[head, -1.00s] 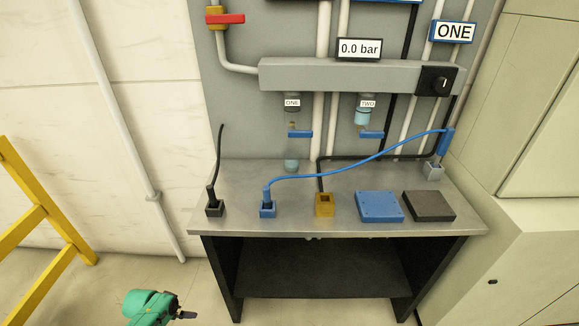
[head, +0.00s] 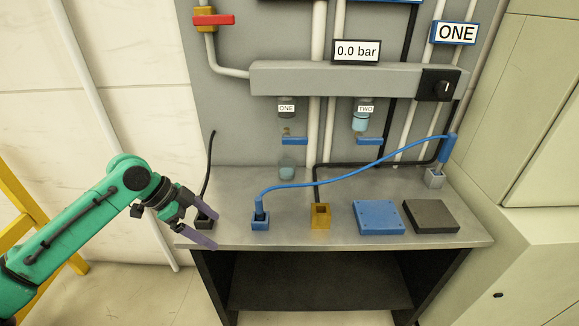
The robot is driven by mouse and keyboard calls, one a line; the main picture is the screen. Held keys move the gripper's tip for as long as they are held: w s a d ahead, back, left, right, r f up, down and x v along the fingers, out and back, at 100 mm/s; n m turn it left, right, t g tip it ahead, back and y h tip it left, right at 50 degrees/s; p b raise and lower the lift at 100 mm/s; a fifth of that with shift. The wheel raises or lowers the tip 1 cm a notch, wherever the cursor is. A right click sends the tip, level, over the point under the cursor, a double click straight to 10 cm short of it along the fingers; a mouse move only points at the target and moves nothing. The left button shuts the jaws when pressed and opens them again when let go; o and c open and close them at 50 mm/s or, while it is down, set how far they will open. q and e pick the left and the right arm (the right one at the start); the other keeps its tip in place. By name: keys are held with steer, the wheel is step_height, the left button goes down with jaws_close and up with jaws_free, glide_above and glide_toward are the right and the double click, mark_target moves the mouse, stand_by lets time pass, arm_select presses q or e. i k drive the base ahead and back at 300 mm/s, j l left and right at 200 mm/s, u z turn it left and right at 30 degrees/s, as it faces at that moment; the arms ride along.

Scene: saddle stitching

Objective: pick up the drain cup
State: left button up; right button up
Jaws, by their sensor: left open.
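A small translucent teal cup (head: 287,171), which looks like the drain cup, stands upright on the back of the metal bench (head: 330,233), below the outlet labelled ONE with a blue lever (head: 294,141). My left gripper (head: 212,231) is open and empty at the bench's front left corner, beside the black socket block (head: 205,221). It is in front and to the left of the cup, well apart from it. My right gripper is not in view.
A black cable (head: 209,165) rises near my left gripper. A blue cable (head: 330,181) crosses the bench from the blue socket (head: 260,222). An orange block (head: 320,217), a blue plate (head: 378,217) and a dark plate (head: 431,216) lie along the front.

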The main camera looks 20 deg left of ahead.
mark_target(287, 170)
steer(key=i, duration=1.3)
